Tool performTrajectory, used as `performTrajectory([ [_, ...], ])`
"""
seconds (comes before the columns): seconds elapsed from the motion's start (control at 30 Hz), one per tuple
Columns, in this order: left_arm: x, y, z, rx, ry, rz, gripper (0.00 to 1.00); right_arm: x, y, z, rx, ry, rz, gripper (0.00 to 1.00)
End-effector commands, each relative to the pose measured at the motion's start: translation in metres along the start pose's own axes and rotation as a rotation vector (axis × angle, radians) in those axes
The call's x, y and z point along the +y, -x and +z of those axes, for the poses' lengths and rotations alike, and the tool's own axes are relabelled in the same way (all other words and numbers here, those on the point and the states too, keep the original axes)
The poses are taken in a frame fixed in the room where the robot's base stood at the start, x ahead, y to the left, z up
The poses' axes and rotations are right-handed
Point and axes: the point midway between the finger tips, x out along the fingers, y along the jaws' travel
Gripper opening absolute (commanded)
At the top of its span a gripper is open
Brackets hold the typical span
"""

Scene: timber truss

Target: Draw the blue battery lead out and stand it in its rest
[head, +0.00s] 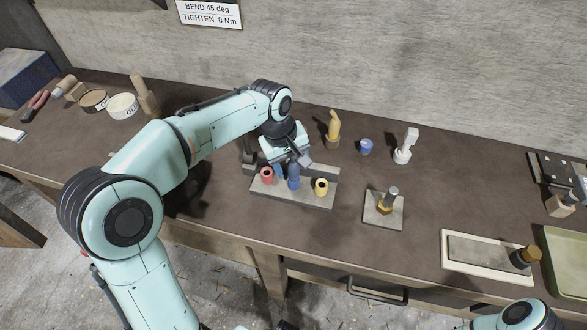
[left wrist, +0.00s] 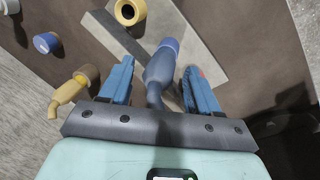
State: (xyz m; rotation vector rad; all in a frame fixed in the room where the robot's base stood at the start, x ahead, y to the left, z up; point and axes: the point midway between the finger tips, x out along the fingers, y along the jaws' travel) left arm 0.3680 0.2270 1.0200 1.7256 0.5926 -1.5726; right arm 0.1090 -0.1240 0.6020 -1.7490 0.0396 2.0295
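The blue battery lead (head: 293,180) stands at the grey block (head: 312,196), between the red socket (head: 267,175) and the yellow socket (head: 321,187). In the left wrist view the blue lead (left wrist: 160,68) has a lighter blue end at the block and a thin tail towards my palm. My left gripper (head: 291,166) is over the block with its fingers on either side of the lead. The left wrist view shows gaps between the lead and both fingers, so it is open. A blue cup-like rest (head: 365,147) stands empty behind the block. My right gripper is out of view.
A yellow lead (head: 333,126) stands in a rest left of the blue one, and a white piece (head: 405,146) stands to its right. A small plate with a post (head: 384,208) lies right of the block. A pale tray (head: 487,254) is further right.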

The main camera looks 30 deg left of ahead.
Motion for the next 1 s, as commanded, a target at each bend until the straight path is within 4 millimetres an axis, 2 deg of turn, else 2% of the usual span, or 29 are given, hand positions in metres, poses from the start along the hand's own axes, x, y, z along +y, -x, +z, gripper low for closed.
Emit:
performTrajectory([
  [0.03, 0.000, 0.000, 0.000, 0.000, 0.000, 0.000, 0.44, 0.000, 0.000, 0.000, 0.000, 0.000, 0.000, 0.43],
  [0.1, 0.000, 0.000, 0.000, 0.000, 0.000, 0.000, 0.22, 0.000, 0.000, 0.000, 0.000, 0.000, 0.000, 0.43],
  [0.17, 0.000, 0.000, 0.000, 0.000, 0.000, 0.000, 0.03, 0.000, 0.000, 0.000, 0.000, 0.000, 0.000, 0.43],
  [0.67, 0.003, 0.006, 0.000, 0.001, -0.002, 0.006, 0.00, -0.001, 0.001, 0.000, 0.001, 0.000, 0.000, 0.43],
  [0.87, 0.009, 0.031, 0.000, 0.003, -0.004, 0.011, 0.00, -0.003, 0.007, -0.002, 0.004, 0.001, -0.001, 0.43],
  [1.0, 0.016, 0.061, 0.000, 0.004, -0.004, 0.011, 0.00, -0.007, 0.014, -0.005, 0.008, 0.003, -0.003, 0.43],
])
